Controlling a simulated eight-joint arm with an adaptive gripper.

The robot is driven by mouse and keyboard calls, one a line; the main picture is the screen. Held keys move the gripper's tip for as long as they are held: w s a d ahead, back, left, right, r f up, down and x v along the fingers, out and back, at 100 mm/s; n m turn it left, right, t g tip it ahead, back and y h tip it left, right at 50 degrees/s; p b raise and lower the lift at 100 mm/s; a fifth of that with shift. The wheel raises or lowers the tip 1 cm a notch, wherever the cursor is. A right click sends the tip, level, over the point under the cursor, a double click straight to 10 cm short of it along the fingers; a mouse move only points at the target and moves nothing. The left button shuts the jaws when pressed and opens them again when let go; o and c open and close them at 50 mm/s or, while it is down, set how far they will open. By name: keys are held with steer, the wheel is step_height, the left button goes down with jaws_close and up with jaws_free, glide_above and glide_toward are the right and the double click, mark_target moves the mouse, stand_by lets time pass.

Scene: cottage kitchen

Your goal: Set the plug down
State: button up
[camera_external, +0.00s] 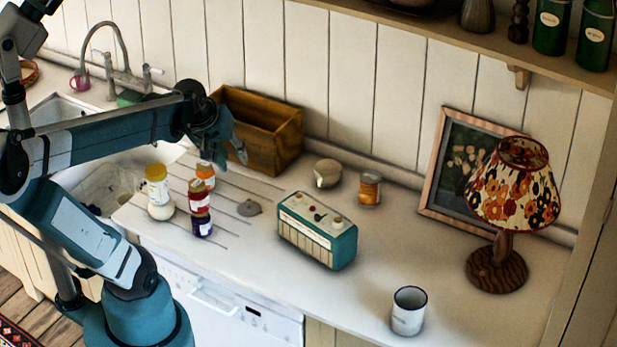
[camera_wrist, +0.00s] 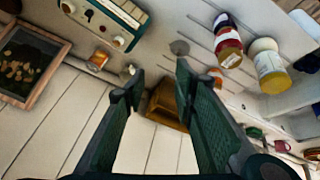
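The plug (camera_external: 249,208) appears to be a small grey disc lying flat on the grooved draining area of the white counter. It also shows in the wrist view (camera_wrist: 180,47), ahead of my fingertips near the grooves. My gripper (camera_external: 236,145) is up in the air in front of the wooden box, above and slightly left of the plug in the external view. In the wrist view its two dark green fingers (camera_wrist: 158,80) are spread apart with nothing between them. The gripper does not touch the plug.
Several jars (camera_external: 200,195) stand left of the plug by the sink. A teal radio (camera_external: 340,248) stands to its right. Behind are the wooden box (camera_external: 275,140), a small cream object (camera_external: 327,172) and a can (camera_external: 370,188). A mug (camera_external: 408,311), a lamp (camera_external: 497,268) and a picture frame (camera_external: 440,150) are farther right.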

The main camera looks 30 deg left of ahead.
steer(key=s+m, duration=0.1)
steer(key=s+d+r+m+t, duration=0.1)
steer(key=s+m, duration=0.2)
steer(key=m, duration=0.1)
steer(key=shift+s+d+r+t, duration=0.2)
steer(key=shift+d+t, duration=0.1)
steer(key=shift+d, duration=0.1)
steer(key=shift+f, duration=0.15)
step_height(320, 180, down, 9)
steer(key=b, duration=0.9)
steer(key=shift+r, duration=0.2)
stand_by(0.7)
